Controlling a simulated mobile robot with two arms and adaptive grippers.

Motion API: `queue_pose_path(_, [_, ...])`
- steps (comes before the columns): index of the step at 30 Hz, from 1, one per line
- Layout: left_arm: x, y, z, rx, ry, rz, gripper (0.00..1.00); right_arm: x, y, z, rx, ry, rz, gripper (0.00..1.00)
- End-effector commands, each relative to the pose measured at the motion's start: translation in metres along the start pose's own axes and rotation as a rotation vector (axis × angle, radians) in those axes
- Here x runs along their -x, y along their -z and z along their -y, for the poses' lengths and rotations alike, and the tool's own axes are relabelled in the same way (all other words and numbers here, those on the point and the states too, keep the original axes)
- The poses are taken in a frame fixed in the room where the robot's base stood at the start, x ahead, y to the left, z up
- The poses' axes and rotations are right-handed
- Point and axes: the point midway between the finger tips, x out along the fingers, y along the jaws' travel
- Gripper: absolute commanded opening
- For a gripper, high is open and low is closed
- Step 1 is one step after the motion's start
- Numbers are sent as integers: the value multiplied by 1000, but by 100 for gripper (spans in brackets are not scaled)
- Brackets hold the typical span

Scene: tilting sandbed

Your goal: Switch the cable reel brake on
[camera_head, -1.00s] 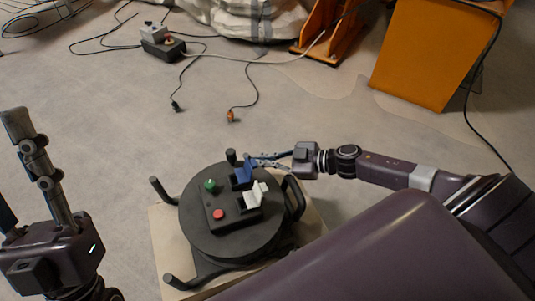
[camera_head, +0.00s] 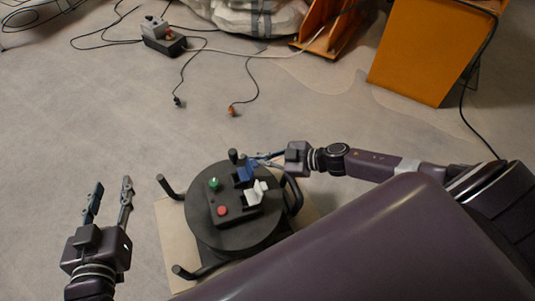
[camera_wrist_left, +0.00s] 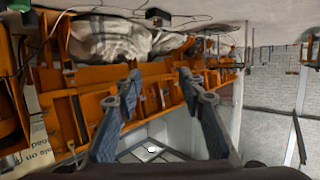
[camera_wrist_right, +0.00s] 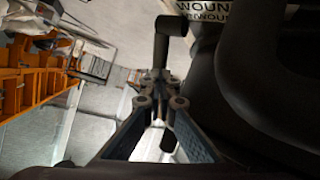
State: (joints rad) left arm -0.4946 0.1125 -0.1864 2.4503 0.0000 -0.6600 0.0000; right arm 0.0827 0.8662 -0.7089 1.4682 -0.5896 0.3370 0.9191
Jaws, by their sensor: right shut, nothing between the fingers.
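The cable reel (camera_head: 205,231) is a black round drum with posts and a side handle, standing on a beige board. On its top a black control box holds a green button (camera_head: 214,184), a red button (camera_head: 222,210), a blue switch lever (camera_head: 246,174) and a white switch lever (camera_head: 257,193). I cannot read which is the brake. My right gripper (camera_head: 252,158) is shut and empty at the blue lever's far side; contact is unclear. In the right wrist view its closed fingertips (camera_wrist_right: 160,100) are near a black post (camera_wrist_right: 162,50). My left gripper (camera_head: 111,185) is open and empty, left of the reel.
The beige board (camera_head: 172,230) lies under the reel. Cables with loose plugs (camera_head: 232,110) and a grey-black box (camera_head: 160,35) lie on the floor at the back. An orange panel (camera_head: 425,50) stands at the back right.

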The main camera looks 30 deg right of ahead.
Motion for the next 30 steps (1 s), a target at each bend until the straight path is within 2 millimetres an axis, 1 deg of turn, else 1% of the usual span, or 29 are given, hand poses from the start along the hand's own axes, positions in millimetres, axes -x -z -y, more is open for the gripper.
queue_pose_path(1, [2, -8, 1, 0, 3, 44, 37, 0, 3, 0, -2, 0, -2, 0])
queue_pose_path(6, [10, -39, 5, 0, 10, 181, 37, -2, 4, 1, 0, 0, -2, 0])
queue_pose_path(15, [32, -84, 11, 2, 23, 390, 37, -6, 6, 3, 0, 0, -2, 0])
queue_pose_path(24, [61, -122, 15, 5, 34, 581, 37, -10, 7, 7, -1, 1, -3, 0])
queue_pose_path(30, [80, -140, 18, 8, 40, 686, 37, -13, 8, 8, 0, 1, -2, 0])
